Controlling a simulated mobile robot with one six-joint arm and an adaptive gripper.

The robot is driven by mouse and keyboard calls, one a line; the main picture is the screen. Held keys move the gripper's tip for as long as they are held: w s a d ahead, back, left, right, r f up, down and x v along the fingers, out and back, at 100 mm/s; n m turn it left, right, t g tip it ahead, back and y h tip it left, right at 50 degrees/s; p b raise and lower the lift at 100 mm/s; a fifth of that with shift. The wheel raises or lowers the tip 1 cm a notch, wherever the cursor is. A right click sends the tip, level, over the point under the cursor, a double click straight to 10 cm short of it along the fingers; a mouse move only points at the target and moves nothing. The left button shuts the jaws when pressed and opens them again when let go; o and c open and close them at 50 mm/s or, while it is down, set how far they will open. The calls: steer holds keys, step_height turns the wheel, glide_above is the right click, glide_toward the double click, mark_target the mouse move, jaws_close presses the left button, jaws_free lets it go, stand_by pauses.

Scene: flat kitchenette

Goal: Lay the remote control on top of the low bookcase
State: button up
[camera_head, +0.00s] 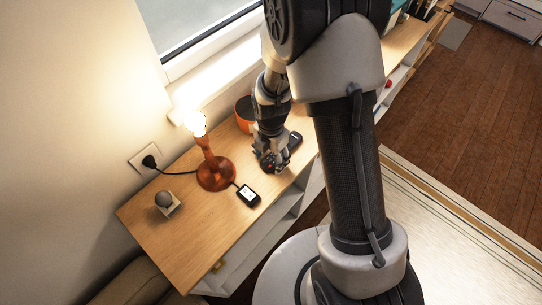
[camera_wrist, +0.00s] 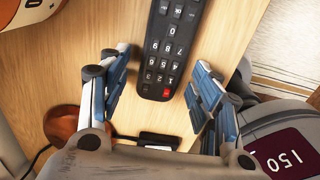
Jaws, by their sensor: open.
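The black remote control (camera_head: 295,139) lies flat on the wooden top of the low bookcase (camera_head: 230,232). In the wrist view the remote (camera_wrist: 171,45) lies lengthwise with its red button end towards me, and its far end is cut off by the frame edge. My gripper (camera_head: 270,163) points down at the remote and partly hides it in the head view. In the wrist view my gripper (camera_wrist: 162,72) is open, with one blue-padded finger on each side of the remote's near end. I see gaps between fingers and remote; the height above the top is unclear.
An orange lamp (camera_head: 214,174) stands left of my gripper, beside a small black device (camera_head: 248,195) with a white face. An orange pot (camera_head: 243,112) is behind. A grey ball-topped object (camera_head: 165,201) sits far left. The front left of the top is clear.

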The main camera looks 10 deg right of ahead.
step_height(320, 180, up, 22)
steer(key=s+d+m+t+p, duration=0.1)
steer(key=s+m+p, duration=0.25)
steer(key=m, duration=0.25)
steer(key=s+d+r+m+t, duration=0.3)
steer(key=s+r+m, duration=0.9)
steer(key=m, duration=0.7)
steer(key=shift+s+t, duration=0.3)
steer(key=shift+s, duration=1.2)
steer(key=shift+d, duration=0.1)
